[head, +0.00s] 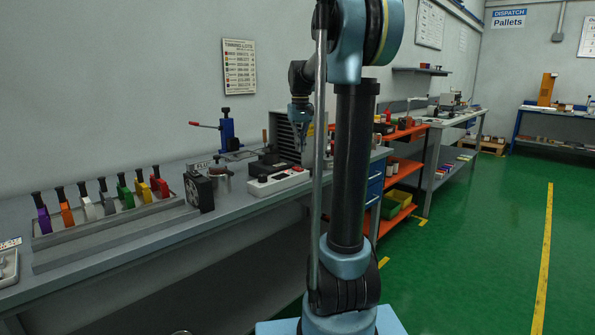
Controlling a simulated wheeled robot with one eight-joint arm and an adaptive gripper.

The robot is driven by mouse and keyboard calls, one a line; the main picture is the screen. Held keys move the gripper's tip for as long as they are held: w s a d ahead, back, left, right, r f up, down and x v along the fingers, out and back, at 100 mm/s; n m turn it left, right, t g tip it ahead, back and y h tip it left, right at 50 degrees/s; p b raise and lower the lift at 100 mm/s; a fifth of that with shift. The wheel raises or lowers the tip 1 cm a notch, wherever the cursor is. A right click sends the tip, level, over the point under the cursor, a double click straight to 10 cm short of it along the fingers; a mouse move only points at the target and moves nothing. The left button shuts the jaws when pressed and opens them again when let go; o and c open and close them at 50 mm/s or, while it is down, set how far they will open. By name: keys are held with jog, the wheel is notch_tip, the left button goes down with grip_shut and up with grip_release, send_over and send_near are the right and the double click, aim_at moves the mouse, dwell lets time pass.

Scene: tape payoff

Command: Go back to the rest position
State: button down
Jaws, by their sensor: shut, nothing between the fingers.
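My arm stands upright in the middle of the head view, with its column in front of the bench. My gripper (301,121) hangs at the end of the dark wrist link, pointing down. It appears small, in front of the grey ridged machine (287,138) at the far end of the bench. It is shut with nothing held. The gap between gripper and machine cannot be judged from this view.
The grey bench (165,250) runs along the left wall. It carries a rack (125,227) of several coloured-handled tools, a white power strip (278,180) and a blue press (228,133). An orange shelf unit (400,173) stands beyond. Green floor (470,235) at right is clear.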

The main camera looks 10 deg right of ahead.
jog(key=s+f+t, duration=0.1)
jog(key=s+f, duration=0.3)
jog(key=s, duration=0.6)
jog(key=s+f, duration=0.4)
jog(key=s, duration=0.6)
jog(key=s+f+m+t, duration=0.1)
jog(key=s+f, duration=1.4)
jog(key=shift+f, duration=0.15)
jog(key=shift+d, duration=0.1)
jog(key=shift+w+f, duration=0.2)
jog(key=shift+w, duration=0.3)
